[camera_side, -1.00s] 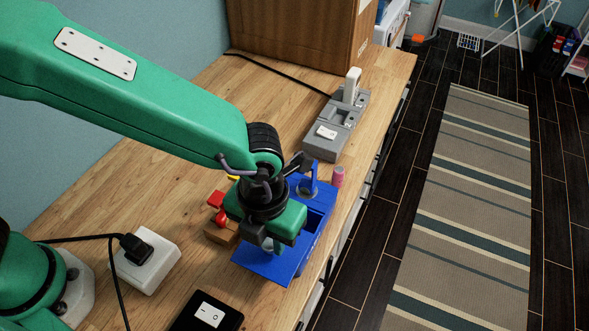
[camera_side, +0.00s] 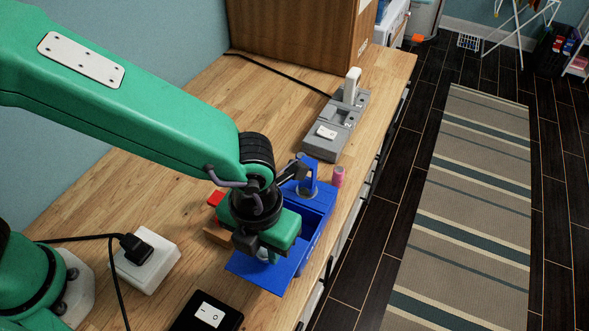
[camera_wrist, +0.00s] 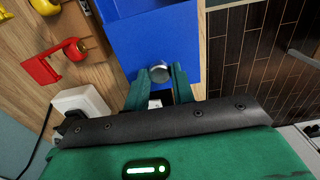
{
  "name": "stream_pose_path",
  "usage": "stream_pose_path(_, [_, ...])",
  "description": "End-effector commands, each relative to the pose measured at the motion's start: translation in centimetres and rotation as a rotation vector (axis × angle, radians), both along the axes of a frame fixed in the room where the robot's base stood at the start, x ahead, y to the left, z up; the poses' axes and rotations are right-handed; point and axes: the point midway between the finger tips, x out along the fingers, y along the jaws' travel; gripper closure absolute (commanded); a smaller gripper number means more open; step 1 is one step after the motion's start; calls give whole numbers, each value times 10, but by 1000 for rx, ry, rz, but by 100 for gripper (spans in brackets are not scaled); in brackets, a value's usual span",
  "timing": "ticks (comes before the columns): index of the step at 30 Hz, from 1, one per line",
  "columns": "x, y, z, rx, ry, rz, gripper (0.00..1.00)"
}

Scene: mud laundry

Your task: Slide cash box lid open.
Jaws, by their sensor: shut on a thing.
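The blue cash box (camera_side: 324,214) sits near the table's front edge, with a dark opening showing in its top. Its flat blue lid (camera_side: 250,272) sticks out toward the lower left of the side view; it also fills the top middle of the wrist view (camera_wrist: 153,45). My gripper (camera_wrist: 160,76) is shut on the round silver knob (camera_wrist: 157,73) of the lid, one green finger on each side. In the side view my gripper (camera_side: 266,250) is over the lid and mostly hides the knob.
A wooden block with red parts (camera_side: 215,198) stands close left of the box. A pink cylinder (camera_side: 338,176) and a grey device (camera_side: 336,125) are beyond it. A white plug block (camera_side: 146,260) and black switch box (camera_side: 207,312) are nearer. The table's edge is close on the right.

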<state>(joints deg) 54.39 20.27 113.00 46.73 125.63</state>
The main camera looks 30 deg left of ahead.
Motion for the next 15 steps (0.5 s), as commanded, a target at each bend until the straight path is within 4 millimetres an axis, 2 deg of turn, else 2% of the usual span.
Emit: stream_pose_path(15, [-9,0,1,-2,-1,-2,100])
